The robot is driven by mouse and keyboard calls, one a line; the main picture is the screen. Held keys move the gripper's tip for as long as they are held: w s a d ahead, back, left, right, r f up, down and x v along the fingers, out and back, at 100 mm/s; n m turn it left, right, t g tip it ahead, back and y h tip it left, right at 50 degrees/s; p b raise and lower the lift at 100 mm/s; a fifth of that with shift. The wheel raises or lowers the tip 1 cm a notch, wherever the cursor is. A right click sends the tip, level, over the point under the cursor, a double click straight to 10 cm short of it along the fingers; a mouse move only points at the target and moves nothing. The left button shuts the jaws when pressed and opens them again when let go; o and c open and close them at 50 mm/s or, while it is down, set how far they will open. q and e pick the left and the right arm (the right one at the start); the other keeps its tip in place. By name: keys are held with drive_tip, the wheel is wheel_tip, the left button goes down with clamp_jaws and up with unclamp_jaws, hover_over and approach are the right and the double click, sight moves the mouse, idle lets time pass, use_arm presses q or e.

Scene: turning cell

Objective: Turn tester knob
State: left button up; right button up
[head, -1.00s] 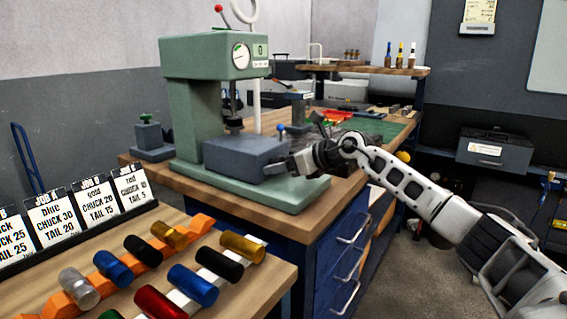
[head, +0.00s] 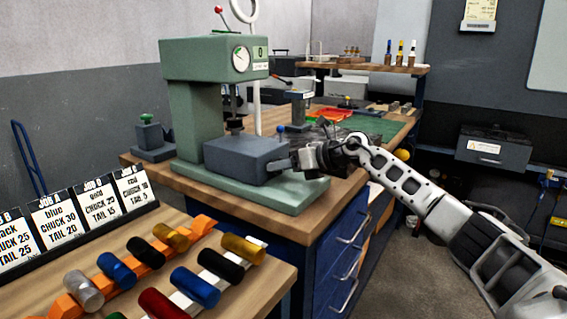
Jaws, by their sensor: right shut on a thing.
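The green tester (head: 196,110) stands on the wooden bench, with a round dial (head: 241,59) and a small display (head: 260,52) on its head. A blue-grey block (head: 240,158) sits on its green base. My right gripper (head: 289,163) is at the right end of this block, shut on the tester knob there. The knob itself is mostly hidden by the fingers, so its angle cannot be read. My left gripper is not in view.
A front table (head: 252,287) holds several coloured cylinders on orange and white racks, with job cards (head: 99,207) behind. A small grey device (head: 150,140) stands left of the tester. Blue drawers (head: 338,245) are under the bench. The floor at right is partly open.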

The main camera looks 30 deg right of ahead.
drive_tip(key=o, duration=0.9)
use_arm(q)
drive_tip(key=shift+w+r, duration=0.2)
use_arm(e)
drive_tip(key=shift+o, duration=0.2)
use_arm(q)
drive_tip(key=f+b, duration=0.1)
drive_tip(key=b, duration=0.3)
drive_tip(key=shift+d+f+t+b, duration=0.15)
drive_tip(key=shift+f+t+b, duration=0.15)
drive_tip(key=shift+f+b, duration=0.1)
use_arm(e)
drive_tip(key=v, duration=1.6)
